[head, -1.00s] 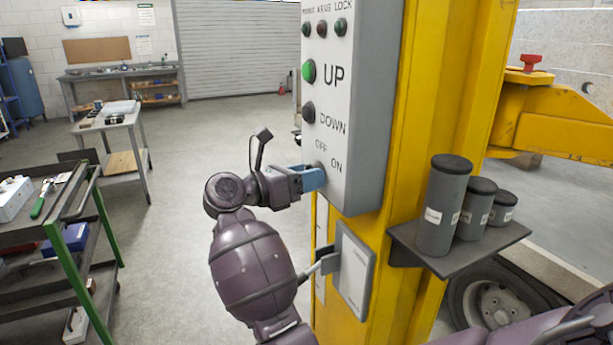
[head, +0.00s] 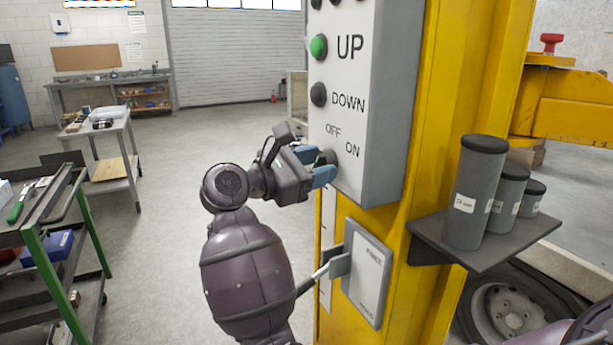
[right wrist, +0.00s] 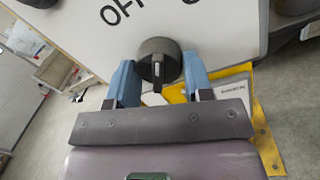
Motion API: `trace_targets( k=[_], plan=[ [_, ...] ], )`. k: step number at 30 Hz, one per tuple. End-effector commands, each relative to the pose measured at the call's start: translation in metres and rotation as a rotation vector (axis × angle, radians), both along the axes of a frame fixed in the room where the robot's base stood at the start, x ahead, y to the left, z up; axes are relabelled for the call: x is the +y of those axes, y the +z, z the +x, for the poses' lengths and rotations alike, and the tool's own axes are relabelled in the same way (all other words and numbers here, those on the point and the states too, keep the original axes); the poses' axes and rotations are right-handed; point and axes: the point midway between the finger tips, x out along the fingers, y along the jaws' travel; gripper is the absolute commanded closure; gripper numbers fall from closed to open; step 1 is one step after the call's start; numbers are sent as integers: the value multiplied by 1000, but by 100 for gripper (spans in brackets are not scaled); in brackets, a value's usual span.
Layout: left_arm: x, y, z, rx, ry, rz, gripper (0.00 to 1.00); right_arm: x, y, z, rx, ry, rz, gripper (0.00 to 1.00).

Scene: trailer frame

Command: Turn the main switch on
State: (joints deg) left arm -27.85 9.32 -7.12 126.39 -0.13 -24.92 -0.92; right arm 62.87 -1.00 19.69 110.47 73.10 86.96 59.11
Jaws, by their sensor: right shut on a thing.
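The main switch is a dark round knob (head: 327,157) low on the grey control box (head: 345,110), below the OFF and ON labels. In the right wrist view the knob (right wrist: 159,60) sits between the two blue fingers, with its ridge pointing down in the picture. My right gripper (head: 324,174) is at the knob and shut on it; in the head view its fingers partly hide the knob. My left gripper is not in view.
The box is mounted on a yellow post (head: 445,130). Below it is a grey panel (head: 366,275) on the post. A dark shelf (head: 480,250) with grey canisters (head: 475,195) stands to the right. A green-framed cart (head: 45,235) is at left; open floor lies between.

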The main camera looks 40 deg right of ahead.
Motion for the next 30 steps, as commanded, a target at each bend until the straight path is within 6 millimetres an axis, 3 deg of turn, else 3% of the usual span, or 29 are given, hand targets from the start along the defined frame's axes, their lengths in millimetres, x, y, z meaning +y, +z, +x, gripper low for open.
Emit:
trace_targets(
  k=[1, 15, 30],
  plan=[
    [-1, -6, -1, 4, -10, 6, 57, 0, -9, 3, -34, 1, -11, 77],
    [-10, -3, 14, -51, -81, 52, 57, 0, -4, 2, -384, 1, -95, 77],
    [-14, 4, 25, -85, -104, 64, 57, 0, 1, 1, -500, 1, -121, 77]
  ],
)
